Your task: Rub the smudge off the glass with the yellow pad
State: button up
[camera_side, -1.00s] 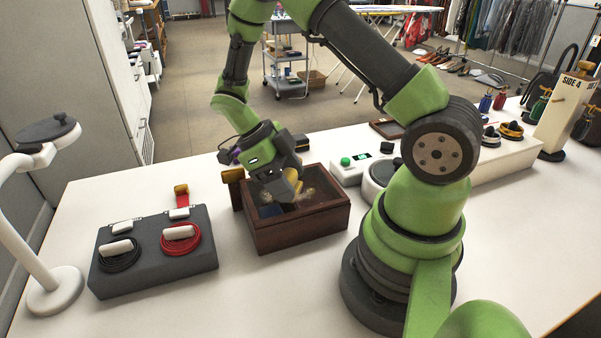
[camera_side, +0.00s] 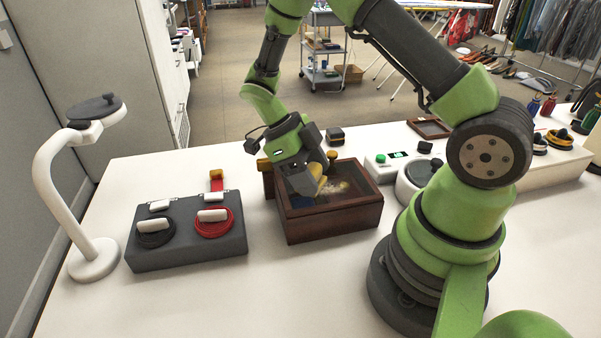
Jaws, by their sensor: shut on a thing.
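A dark wooden box with a glass top (camera_side: 365,203) stands on the white table in the middle of the view. A pale yellowish smudge (camera_side: 337,187) shows on the glass, just right of my gripper. My gripper (camera_side: 312,186) points down over the left half of the glass and is shut on the yellow pad (camera_side: 319,174). Part of the pad is hidden by the fingers. The pad is at or very near the glass; I cannot tell whether it touches. The gripper may hide part of the smudge.
A grey case (camera_side: 190,252) with black and red coiled cables is left of the box. A white lamp (camera_side: 55,190) stands at far left. A device with a green button (camera_side: 381,158) is close on the right. Bare table lies in front.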

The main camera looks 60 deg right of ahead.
aim_at(356, 185)
jog(key=shift+s+d, duration=2.15)
jog(key=shift+s, duration=0.3)
jog(key=shift+w+a, duration=3.45)
jog(key=shift+a, duration=0.05)
jog(key=shift+s+d+r, duration=0.1)
jog(key=shift+s+d, duration=3.4)
jog(key=shift+r, duration=4)
